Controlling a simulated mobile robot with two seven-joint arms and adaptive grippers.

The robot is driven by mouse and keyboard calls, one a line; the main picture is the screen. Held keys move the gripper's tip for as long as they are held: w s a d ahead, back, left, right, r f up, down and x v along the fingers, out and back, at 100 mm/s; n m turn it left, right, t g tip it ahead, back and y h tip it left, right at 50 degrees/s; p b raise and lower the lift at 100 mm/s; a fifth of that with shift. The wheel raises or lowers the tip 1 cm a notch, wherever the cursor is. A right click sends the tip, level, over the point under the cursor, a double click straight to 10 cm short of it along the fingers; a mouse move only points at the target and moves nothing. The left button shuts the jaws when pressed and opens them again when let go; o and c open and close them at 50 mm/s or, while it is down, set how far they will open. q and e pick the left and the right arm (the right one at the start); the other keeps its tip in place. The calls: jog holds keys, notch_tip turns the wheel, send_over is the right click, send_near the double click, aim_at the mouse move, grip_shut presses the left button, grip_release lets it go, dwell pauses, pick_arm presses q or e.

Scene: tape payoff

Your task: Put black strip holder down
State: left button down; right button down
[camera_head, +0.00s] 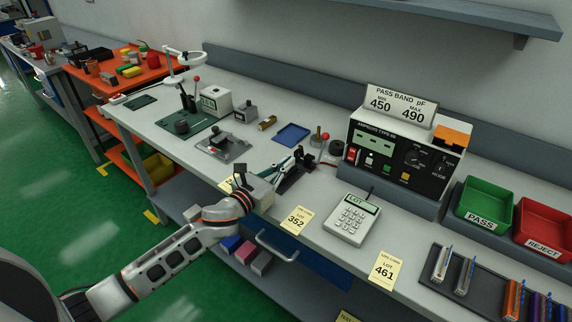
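My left arm reaches in from the lower left, and its gripper (279,176) is over the front part of the bench. A black strip holder (296,172) is at the gripper's fingers, with a thin teal strip (283,165) beside it. The dark fingers and the dark holder merge at this size, so I cannot tell whether the fingers are closed on it or whether it touches the bench top. My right gripper is not in view.
The grey bench (322,212) has bare room around the yellow lot card (297,220). A calculator-like keypad (352,222) stands to the right, and a test meter (398,155) behind it. A blue tray (291,135) and a metal plate fixture (222,145) lie behind and left.

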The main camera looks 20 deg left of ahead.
pick_arm(q)
jog(key=shift+f, duration=0.15)
jog(key=c, duration=2.3)
grip_release()
jog(key=b+v, duration=0.1)
jog(key=v, duration=0.9)
jog(key=shift+s+a, duration=0.15)
jog(key=shift+s, duration=0.2)
jog(key=shift+s+a+r, duration=0.2)
jog(key=shift+s+r, duration=0.05)
jog(key=shift+s, duration=0.35)
